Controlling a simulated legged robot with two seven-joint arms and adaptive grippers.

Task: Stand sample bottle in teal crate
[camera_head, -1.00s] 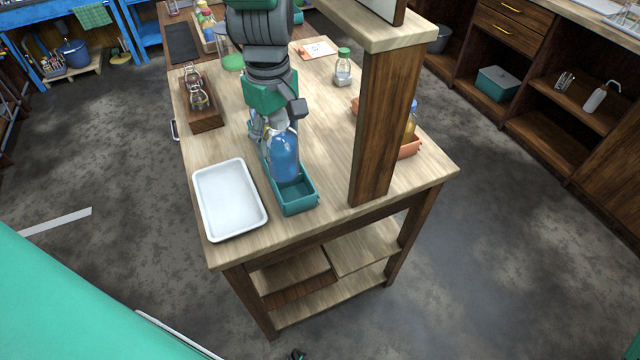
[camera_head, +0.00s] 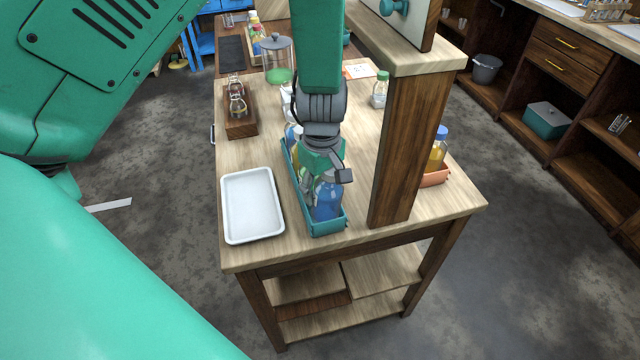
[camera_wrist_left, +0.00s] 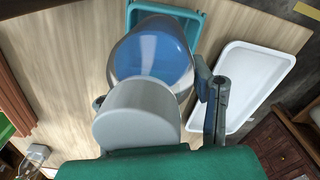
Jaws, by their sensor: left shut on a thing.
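The sample bottle (camera_head: 327,203), clear with blue liquid, is in my left gripper (camera_head: 324,178), which is shut on it. It is close to upright at the near end of the teal crate (camera_head: 328,230). Its lower part is at the crate's rim or inside; I cannot tell whether it touches the floor. In the left wrist view the bottle (camera_wrist_left: 165,55) and its pale cap (camera_wrist_left: 138,115) show between the fingers, over the crate (camera_wrist_left: 198,28). Other bottles stand farther back in the crate, partly hidden by my arm. My right gripper is not in view.
A white tray (camera_head: 252,207) lies left of the crate. A wooden post (camera_head: 400,155) rises close to its right, with an orange crate (camera_head: 436,177) beyond. A wooden rack (camera_head: 241,125) with small glassware and a green-capped bottle (camera_head: 380,92) stand farther back.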

